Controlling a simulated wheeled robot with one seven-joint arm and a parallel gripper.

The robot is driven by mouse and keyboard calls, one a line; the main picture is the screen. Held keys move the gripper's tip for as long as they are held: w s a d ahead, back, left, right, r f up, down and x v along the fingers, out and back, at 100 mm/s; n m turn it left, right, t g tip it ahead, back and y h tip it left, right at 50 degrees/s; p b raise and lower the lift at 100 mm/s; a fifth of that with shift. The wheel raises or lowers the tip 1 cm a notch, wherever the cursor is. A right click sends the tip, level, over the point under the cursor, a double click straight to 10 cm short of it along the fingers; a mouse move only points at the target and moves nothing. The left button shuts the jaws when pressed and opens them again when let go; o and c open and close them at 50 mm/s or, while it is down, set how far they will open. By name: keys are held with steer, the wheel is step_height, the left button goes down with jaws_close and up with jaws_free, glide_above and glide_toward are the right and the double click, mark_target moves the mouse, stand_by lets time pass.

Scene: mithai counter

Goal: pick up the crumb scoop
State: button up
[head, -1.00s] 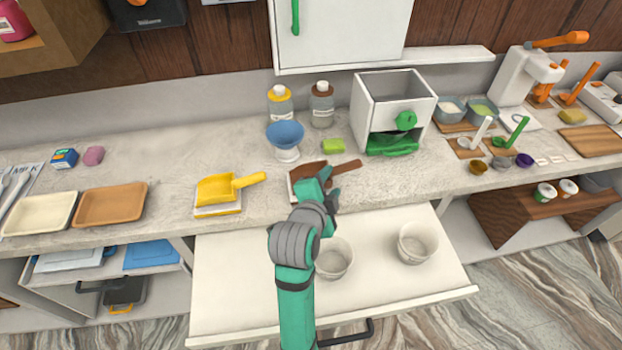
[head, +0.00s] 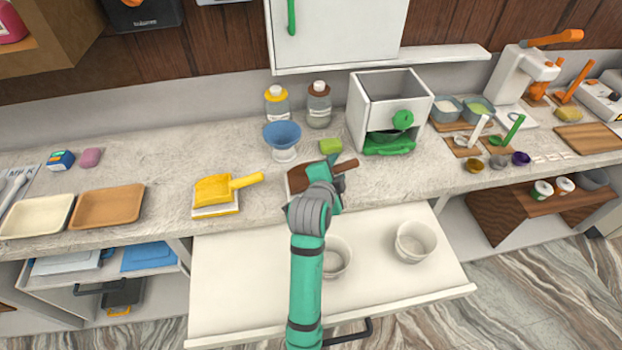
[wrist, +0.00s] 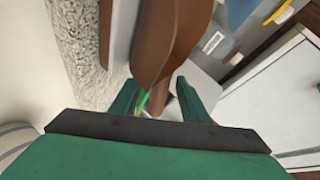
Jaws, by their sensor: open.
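A brown scoop (head: 301,178) lies on a white pad on the counter, its handle (head: 348,165) pointing right. It fills the upper middle of the wrist view (wrist: 168,45). A yellow scoop (head: 214,189) lies on another white pad to the left; the frames do not label which is the crumb scoop. My gripper (head: 331,178) is over the brown scoop, near where its handle begins. In the wrist view its two green fingers (wrist: 157,100) are apart, with brown scoop parts showing between and beyond them. Contact cannot be told. My gripper hides part of the scoop.
A blue bowl on a white stand (head: 283,139), a green block (head: 331,146) and a white box with a green knob (head: 385,110) stand behind. The counter between the two scoops is clear.

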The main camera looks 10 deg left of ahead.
steer(key=shift+c, duration=0.4)
jaws_close()
steer(key=shift+r, duration=0.15)
